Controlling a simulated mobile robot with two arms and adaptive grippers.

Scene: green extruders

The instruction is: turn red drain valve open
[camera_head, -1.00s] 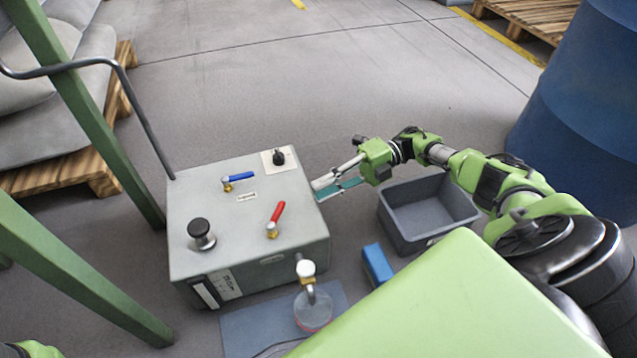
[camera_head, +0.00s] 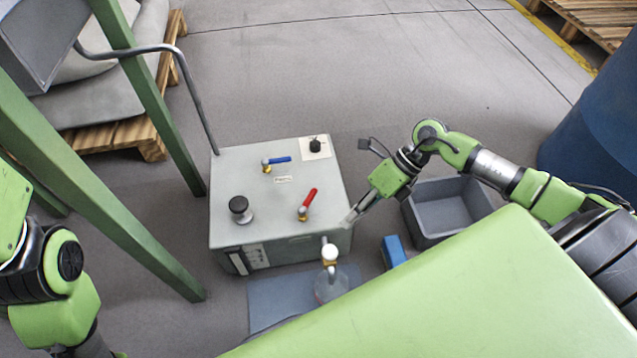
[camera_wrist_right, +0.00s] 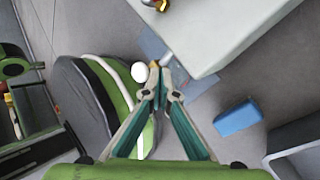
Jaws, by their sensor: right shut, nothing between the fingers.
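The red drain valve (camera_head: 309,197) has a red lever on a brass body. It stands on the top of a grey box unit (camera_head: 232,163), near its front right part, with the lever pointing up and to the right. My right gripper (camera_head: 348,222) is beside the unit's right front corner, to the right of the valve and apart from it. In the right wrist view its fingers (camera_wrist_right: 158,82) meet at the tips, with nothing held. A brass part of a valve (camera_wrist_right: 155,4) shows at that view's top edge. My left arm shows at the left, but its gripper is out of frame.
A blue-handled valve (camera_head: 277,160), a black knob (camera_head: 240,206) and a black switch (camera_head: 315,144) stand on the unit. A white-capped outlet (camera_head: 330,252) is at its front. A grey bin (camera_head: 443,208) and blue block (camera_head: 393,251) lie right. Green posts (camera_head: 150,100) stand left.

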